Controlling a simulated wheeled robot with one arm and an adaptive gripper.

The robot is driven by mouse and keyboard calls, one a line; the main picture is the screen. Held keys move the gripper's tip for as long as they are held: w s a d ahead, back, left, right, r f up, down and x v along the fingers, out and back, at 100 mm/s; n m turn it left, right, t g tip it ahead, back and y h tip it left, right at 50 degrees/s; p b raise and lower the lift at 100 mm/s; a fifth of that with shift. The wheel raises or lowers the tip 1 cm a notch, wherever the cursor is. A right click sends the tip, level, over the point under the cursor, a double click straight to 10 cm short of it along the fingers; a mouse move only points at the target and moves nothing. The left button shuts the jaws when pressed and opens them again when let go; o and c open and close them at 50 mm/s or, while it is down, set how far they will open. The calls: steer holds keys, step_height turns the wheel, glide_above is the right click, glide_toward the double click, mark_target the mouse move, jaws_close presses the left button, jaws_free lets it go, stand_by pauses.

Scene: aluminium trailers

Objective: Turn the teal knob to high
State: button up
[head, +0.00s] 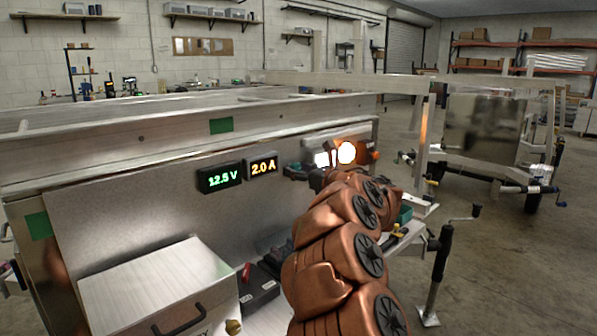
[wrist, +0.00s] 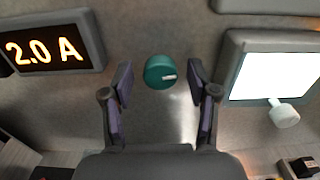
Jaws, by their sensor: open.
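The teal knob (wrist: 160,72) is on the metal panel in the wrist view, with a white pointer line directed to the right. My gripper (wrist: 160,88) is open, with one finger on each side of the knob in the picture. I cannot tell how far the fingertips are from the panel, and no touch on the knob shows. In the head view my copper-coloured arm reaches to the panel, and my gripper (head: 318,176) is small and dark there.
An orange "2.0 A" display (wrist: 45,50) is left of the knob, and a lit white panel (wrist: 275,75) with a pale lever (wrist: 284,114) is to its right. A green "12.5 V" display (head: 220,178) is further left.

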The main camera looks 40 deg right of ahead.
steer(key=shift+c, duration=0.4)
jaws_close()
steer(key=shift+m, duration=0.3)
